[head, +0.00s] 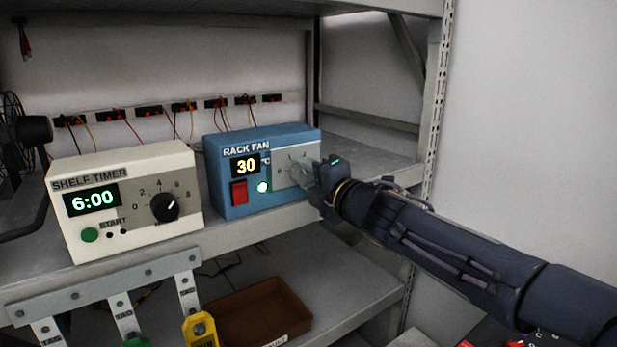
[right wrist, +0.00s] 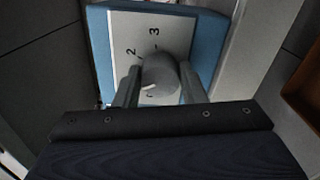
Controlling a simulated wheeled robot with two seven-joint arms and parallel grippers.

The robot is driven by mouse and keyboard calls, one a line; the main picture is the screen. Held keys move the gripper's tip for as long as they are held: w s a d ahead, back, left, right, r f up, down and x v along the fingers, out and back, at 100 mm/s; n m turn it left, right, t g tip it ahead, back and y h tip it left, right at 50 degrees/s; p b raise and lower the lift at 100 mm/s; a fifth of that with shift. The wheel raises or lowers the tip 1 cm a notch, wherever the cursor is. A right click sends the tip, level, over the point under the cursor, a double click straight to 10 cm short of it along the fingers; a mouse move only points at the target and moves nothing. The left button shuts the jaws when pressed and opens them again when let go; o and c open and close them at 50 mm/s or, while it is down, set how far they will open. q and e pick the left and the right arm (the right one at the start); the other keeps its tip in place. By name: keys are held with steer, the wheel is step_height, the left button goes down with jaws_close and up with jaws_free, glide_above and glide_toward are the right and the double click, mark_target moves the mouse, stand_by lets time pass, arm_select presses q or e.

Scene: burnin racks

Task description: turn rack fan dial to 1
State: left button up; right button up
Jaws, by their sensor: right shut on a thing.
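The blue rack fan box (head: 226,193) stands on the shelf and its display reads 30 °C. Its grey panel (head: 285,180) carries the dial, which my gripper mostly hides in the head view. My right gripper (head: 308,172) reaches in from the right. In the right wrist view, its fingers (right wrist: 160,78) are shut on the round grey fan dial (right wrist: 163,82), one on each side. A short white pointer line shows on the dial's lower left; 2 and 3 are readable on the panel beyond it. I cannot tell exactly which mark the pointer meets. My left gripper is not in view.
A cream shelf timer (head: 135,222) reading 6:00 stands to the left of the fan box. A red switch (head: 239,192) and a lit green lamp (head: 262,187) sit on the fan box. A brown tray (head: 255,310) lies below. A metal upright (head: 436,110) rises at right.

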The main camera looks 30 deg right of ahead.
steer(key=shift+f, duration=0.1)
steer(key=o, duration=1)
steer(key=shift+s, duration=0.1)
steer(key=s+p, duration=0.2)
steer(key=s, duration=0.5)
steer(key=shift+s+d, duration=0.3)
steer(key=shift+s, duration=0.05)
